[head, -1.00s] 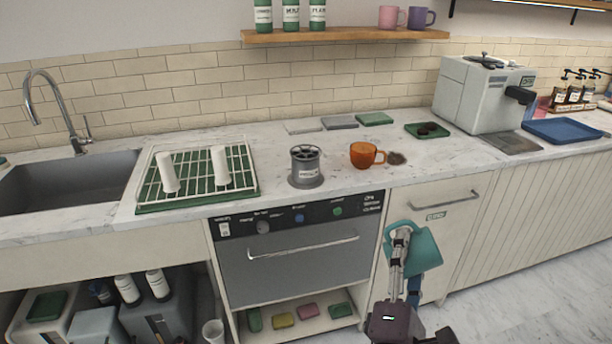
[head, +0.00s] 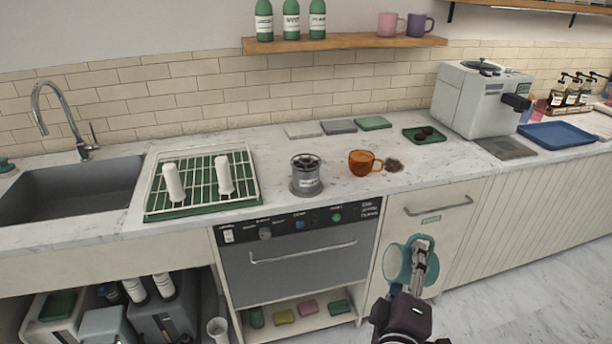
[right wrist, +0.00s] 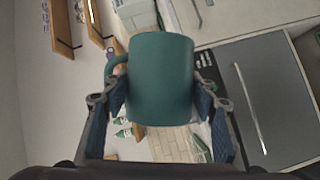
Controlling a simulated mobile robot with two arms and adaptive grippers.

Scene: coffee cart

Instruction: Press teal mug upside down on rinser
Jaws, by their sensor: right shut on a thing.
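The teal mug (head: 392,264) is held in my right gripper (head: 421,246), in front of the cabinets and below the counter's front edge. It looks tilted on its side, with a round end towards the left. In the right wrist view the mug (right wrist: 160,80) sits between both finger pads (right wrist: 162,98), its handle at the left. The rinser (head: 306,178) is a grey cylinder with a dark spoked top and a label, standing on the counter left of and beyond the mug. The mug and the rinser are apart. My left gripper is not in view.
A drying rack (head: 245,160) with two white upright pieces is to the left, then the sink (head: 65,188). A coffee machine (head: 478,98) stands at the right.

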